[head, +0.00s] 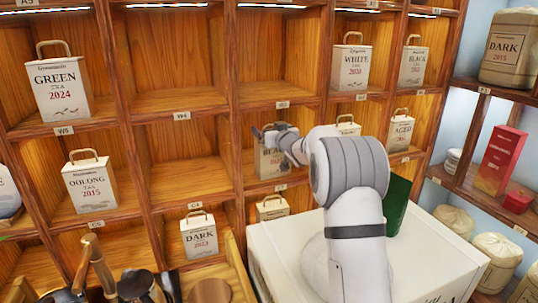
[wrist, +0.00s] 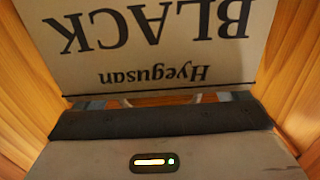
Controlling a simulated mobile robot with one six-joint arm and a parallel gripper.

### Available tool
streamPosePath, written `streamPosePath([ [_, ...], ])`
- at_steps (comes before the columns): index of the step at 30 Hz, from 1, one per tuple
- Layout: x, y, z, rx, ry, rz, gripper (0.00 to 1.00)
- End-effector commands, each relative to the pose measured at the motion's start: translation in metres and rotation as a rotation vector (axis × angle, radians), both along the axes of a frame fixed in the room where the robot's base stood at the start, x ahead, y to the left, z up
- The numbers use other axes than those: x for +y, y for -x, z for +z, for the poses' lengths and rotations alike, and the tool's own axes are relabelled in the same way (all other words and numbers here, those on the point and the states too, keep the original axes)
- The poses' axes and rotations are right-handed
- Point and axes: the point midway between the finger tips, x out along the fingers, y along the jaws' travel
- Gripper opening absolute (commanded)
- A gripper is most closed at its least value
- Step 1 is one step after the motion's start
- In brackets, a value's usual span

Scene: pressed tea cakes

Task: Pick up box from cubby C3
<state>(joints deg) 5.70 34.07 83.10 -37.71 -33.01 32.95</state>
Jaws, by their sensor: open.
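A cream box printed "BLACK" (head: 270,163) stands in a middle cubby, above a shelf-edge label (head: 281,187) that seems to read C3. My arm partly covers it. In the wrist view the box front (wrist: 160,45) fills the top, its lettering upside down, with "Hyegusan" near its top edge. My gripper (head: 268,131) is at the box's top, by where its handle would be. In the wrist view my gripper (wrist: 155,100) has its jaws apart, close to the box's top edge. The handle is hard to make out there.
Wooden cubby walls (wrist: 25,75) flank the box closely. Neighbouring cubbies hold other tea boxes, such as Oolong (head: 90,187) and Dark (head: 199,237); the cubby to the left (head: 185,160) is empty.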

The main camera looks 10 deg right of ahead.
Motion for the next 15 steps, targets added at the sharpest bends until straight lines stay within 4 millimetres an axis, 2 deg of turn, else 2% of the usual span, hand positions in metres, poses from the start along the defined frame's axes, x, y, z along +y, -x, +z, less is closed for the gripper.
streamPosePath([
  [6,-0.0003,-0.0002,-0.0004,0.000,0.000,-0.001,0.93],
  [15,-0.0008,0.0000,-0.0003,0.000,0.000,-0.001,0.68],
])
